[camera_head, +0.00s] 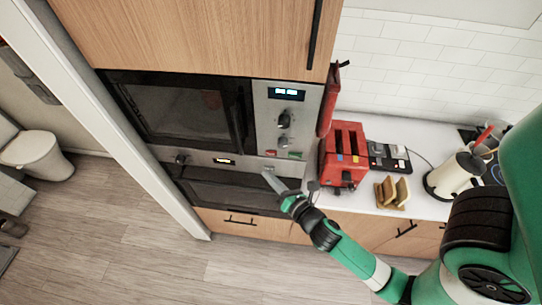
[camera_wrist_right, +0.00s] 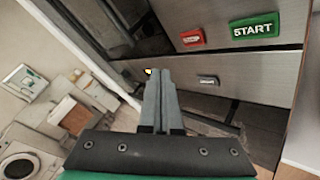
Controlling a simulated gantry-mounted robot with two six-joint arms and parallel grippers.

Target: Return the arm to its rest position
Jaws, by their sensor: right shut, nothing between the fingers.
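My right gripper (camera_head: 271,178) is shut and empty, in front of the lower edge of the microwave's control panel in the head view. In the right wrist view my right gripper (camera_wrist_right: 162,82) shows its two fingers pressed together. The green START button (camera_wrist_right: 254,27) and a red button (camera_wrist_right: 192,37) are on the panel above and beyond the fingertips. A small grey button (camera_wrist_right: 208,81) sits below them. In the head view the green button (camera_head: 296,155) lies just above and right of the fingertips; I cannot tell if anything is touched. My left gripper is not in view.
The microwave (camera_head: 185,108) is closed, above an oven (camera_head: 226,190). To the right a counter holds a red toaster (camera_head: 343,155), a rack with bread slices (camera_head: 392,192) and a cream kettle (camera_head: 455,178). Open wooden floor (camera_head: 130,240) lies at the lower left.

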